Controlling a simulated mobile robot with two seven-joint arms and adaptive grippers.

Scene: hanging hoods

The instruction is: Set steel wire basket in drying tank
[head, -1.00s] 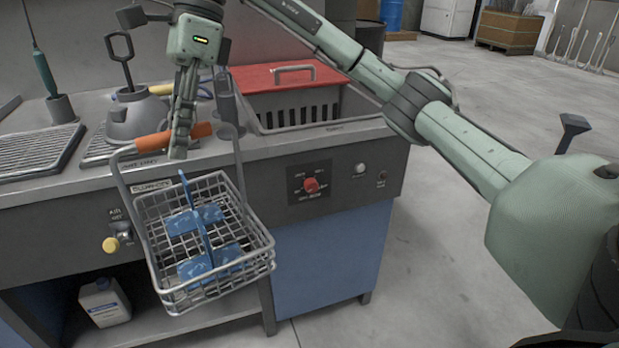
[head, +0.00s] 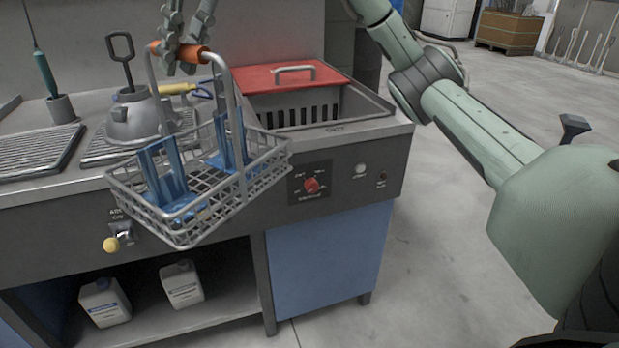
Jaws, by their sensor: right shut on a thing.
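The steel wire basket (head: 263,165) hangs in the air in front of the counter, with blue pieces (head: 172,187) inside. It looks slightly tilted. My right gripper (head: 181,60) is shut on the basket's orange handle (head: 193,54), at the top of the picture; its upper part is cut off by the frame. A sunken tank (head: 352,102) with a red lid (head: 293,75) lies to the right of the basket, set in the counter. The lid covers its back part, and slots show in its inner wall. The label on its front rim is too small to read. My left gripper is out of view.
A grey funnel-shaped part (head: 133,118) with a loop handle, a drain grid (head: 35,152) and a green-handled tool (head: 45,75) stand on the counter's left. A red knob (head: 311,185) is on the front panel. White jugs (head: 181,284) stand on the shelf below.

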